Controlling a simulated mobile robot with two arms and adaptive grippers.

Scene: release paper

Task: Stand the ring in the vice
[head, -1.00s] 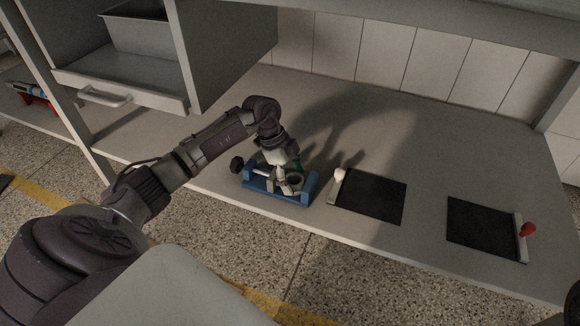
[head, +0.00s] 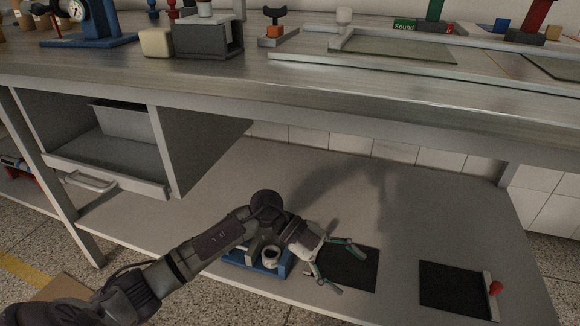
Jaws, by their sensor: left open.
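The blue vice (head: 240,257) sits on the lower shelf, partly hidden behind my left arm. A pale ring (head: 271,255) with a dark opening shows at the vice, apparently between its jaws. I cannot tell whether the jaws press on it or exactly how upright it is. My left gripper (head: 347,268) is open and empty, to the right of the vice and apart from the ring, with its fingers spread over the left black mat. My right gripper is not in view.
The left black mat (head: 352,275) and a right black mat (head: 455,292) with a red knob (head: 495,288) lie on the shelf. The workbench top (head: 260,82) overhangs the shelf. A drawer (head: 110,178) stands open at left. The shelf's back middle is clear.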

